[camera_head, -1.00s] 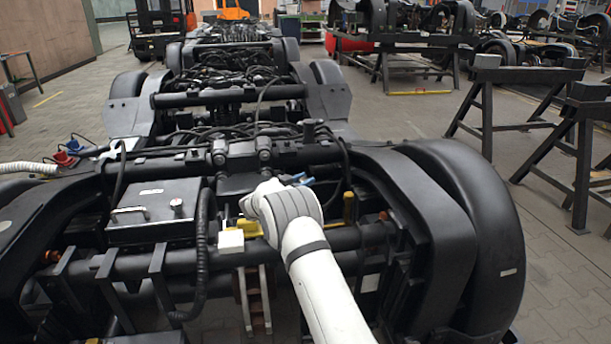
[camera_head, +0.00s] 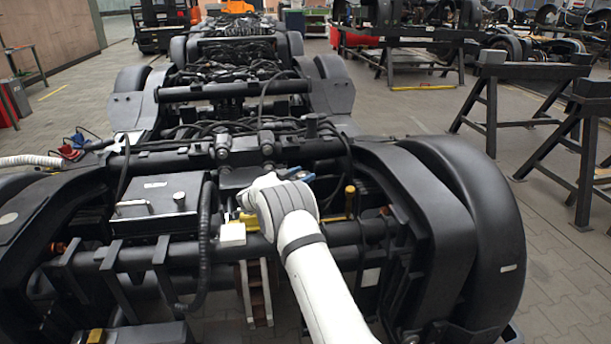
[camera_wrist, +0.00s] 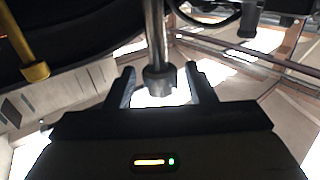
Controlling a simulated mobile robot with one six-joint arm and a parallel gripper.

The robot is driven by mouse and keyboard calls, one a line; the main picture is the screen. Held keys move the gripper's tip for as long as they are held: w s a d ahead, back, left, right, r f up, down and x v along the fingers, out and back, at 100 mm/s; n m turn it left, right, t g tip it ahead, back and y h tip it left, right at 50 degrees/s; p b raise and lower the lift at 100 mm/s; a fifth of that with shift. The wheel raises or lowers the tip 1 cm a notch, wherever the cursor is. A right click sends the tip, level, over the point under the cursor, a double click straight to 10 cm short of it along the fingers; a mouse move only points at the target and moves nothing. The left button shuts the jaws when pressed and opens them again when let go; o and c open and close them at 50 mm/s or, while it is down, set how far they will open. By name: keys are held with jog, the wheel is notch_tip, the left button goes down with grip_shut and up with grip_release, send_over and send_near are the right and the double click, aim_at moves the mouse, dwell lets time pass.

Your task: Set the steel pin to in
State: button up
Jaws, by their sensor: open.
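A bare steel rod with a thicker collar at its lower end, which looks like the steel pin (camera_wrist: 154,35), stands upright in the wrist view. My gripper (camera_wrist: 160,80) is open, with one dark finger on each side of the collar. Gaps show between the collar and both fingers, so it is not clamped. I cannot tell how deep the rod sits between the fingers. In the head view my white wrist hides the fingers and the pin, above the front beam of the near bogie (camera_head: 345,236).
A yellow handle (camera_head: 350,192) stands right of my wrist; a brass-coloured rod (camera_wrist: 32,62) shows at left in the wrist view. A white block (camera_head: 232,233) and a dark box (camera_head: 158,205) with a handle lie to the left. Steel trestles (camera_head: 590,150) stand at right on open floor.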

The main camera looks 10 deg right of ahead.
notch_tip(320, 180, up, 10)
jog(key=p, duration=0.3)
